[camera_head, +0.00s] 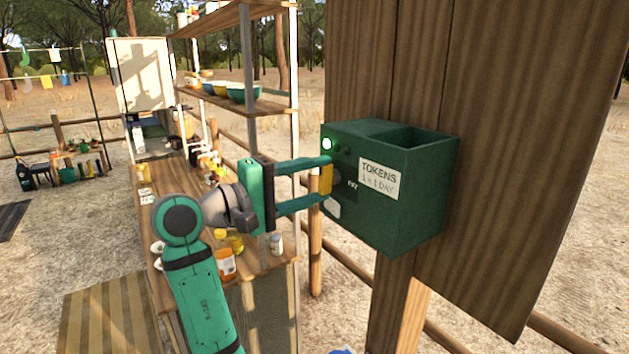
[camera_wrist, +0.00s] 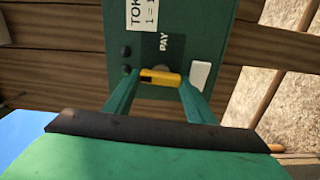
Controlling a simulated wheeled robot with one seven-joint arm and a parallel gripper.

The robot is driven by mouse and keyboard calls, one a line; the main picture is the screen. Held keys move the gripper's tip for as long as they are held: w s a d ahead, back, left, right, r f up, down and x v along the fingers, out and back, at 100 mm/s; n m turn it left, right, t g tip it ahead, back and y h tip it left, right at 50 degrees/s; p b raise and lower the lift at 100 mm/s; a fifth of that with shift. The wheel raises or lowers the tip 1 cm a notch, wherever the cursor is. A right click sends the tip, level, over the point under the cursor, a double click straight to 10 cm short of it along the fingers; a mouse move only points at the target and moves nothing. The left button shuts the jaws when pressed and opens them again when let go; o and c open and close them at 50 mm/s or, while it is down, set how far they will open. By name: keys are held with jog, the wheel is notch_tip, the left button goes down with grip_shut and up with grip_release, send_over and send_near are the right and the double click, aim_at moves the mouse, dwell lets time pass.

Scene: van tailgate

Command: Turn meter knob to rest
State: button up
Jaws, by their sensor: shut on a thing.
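A white tab (camera_wrist: 200,75) is right beside the knob on the meter's face. The wooden board (camera_head: 500,150) stands behind the meter. A wooden counter (camera_head: 190,215) with jars and an upright shelf (camera_head: 240,100) with bowls are at the left. Open ground lies beyond.

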jog(key=shift+n, duration=0.3)
dwell(0.4)
jog(key=o, duration=1)
jog(key=shift+o, duration=0.2)
jog(key=shift+a, duration=0.1)
jog(key=v, duration=1.1)
jog(key=shift+w+f, duration=0.1)
jog(key=shift+w, duration=0.05)
